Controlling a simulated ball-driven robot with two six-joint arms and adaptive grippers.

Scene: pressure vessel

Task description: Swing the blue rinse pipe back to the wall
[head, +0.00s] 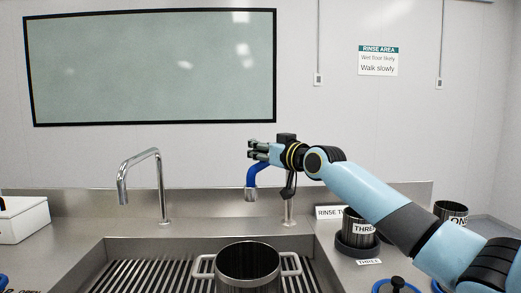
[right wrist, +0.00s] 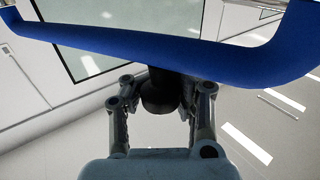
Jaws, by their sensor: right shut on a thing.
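The blue rinse pipe (head: 251,180) stands at the back of the sink, its outlet end hanging down over the basin's rear edge in the head view. Its steel post (head: 289,210) rises from the ledge to the right of that end. My right gripper (head: 257,150) is at the top of the pipe and hides part of it. In the right wrist view the pipe (right wrist: 190,52) crosses the top, and the fingers (right wrist: 160,105) are shut on a dark knob (right wrist: 160,90) at the pipe. My left gripper does not show.
A steel tap (head: 140,168) stands left of the pipe. A two-handled pot (head: 248,265) sits on the slatted sink below. A dark cup marked THREE (head: 359,228) is on the right counter, under my right arm. A white box (head: 22,220) is at far left.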

